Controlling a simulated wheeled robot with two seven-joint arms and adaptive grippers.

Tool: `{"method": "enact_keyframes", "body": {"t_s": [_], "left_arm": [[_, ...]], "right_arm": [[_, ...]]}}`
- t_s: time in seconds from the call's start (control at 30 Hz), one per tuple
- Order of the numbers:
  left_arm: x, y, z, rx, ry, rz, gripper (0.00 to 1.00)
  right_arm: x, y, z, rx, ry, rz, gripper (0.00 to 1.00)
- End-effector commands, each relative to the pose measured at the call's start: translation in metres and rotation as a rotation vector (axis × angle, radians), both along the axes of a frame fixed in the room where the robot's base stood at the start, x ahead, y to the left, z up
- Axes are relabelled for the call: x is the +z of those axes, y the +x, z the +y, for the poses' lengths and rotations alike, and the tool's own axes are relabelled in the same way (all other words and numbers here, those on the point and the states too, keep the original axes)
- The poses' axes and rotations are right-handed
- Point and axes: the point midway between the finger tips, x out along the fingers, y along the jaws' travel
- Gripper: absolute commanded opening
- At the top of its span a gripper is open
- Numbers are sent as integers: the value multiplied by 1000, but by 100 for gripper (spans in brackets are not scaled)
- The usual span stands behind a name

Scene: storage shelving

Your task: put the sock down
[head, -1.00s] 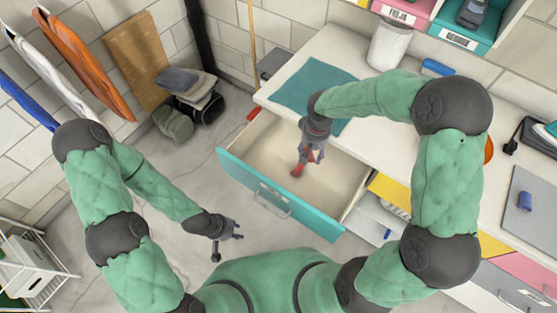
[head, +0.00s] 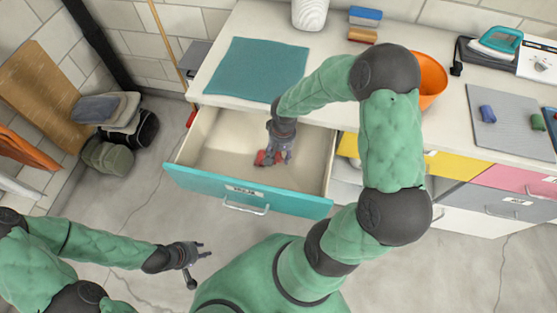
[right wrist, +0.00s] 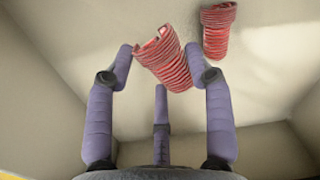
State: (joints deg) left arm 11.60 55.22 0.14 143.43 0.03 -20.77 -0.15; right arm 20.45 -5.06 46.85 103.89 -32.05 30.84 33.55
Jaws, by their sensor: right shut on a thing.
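My right gripper (head: 277,155) is inside the open teal-fronted drawer (head: 238,190). In the right wrist view its fingers (right wrist: 164,66) are shut on a red striped sock (right wrist: 166,62), close to the drawer floor; I cannot tell whether the sock touches it. A second red striped sock (right wrist: 217,32) lies on the drawer floor just beyond, to the right. In the head view red cloth shows at the fingertips, partly hidden by the gripper. My left gripper (head: 195,262) is empty, fingers spread, over the floor in front of the drawer.
The white counter (head: 455,110) above the drawer carries a teal mat (head: 255,68), an orange bowl (head: 432,80) and a grey mat (head: 510,125) with small rolled items. Bags (head: 120,120) lie on the floor at left. The rest of the drawer floor is bare.

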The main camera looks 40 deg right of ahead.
Motion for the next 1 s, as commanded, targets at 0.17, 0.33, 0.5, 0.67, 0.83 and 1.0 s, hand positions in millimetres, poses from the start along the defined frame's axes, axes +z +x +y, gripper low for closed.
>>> {"method": "enact_keyframes", "body": {"t_s": [0.17, 0.33, 0.5, 0.67, 0.83, 1.0], "left_arm": [[-9, 0, 0, 0, 0, 0, 34], [-21, 0, 0, 0, 0, 0, 34], [-20, 0, 0, 0, 0, 0, 34], [-21, 0, 0, 0, 0, 0, 34], [-24, 0, 0, 0, 0, 0, 34], [-23, 0, 0, 0, 0, 0, 34]], "right_arm": [[-20, 0, 0, -1, 0, 0, 30], [-46, 0, 0, -1, 0, 0, 30], [-48, 1, 0, -1, -1, -2, 30], [-48, 1, 0, 0, -1, -2, 30], [-51, 1, 0, 0, -1, -2, 63], [-51, 1, 0, 0, -1, -2, 63]]}}
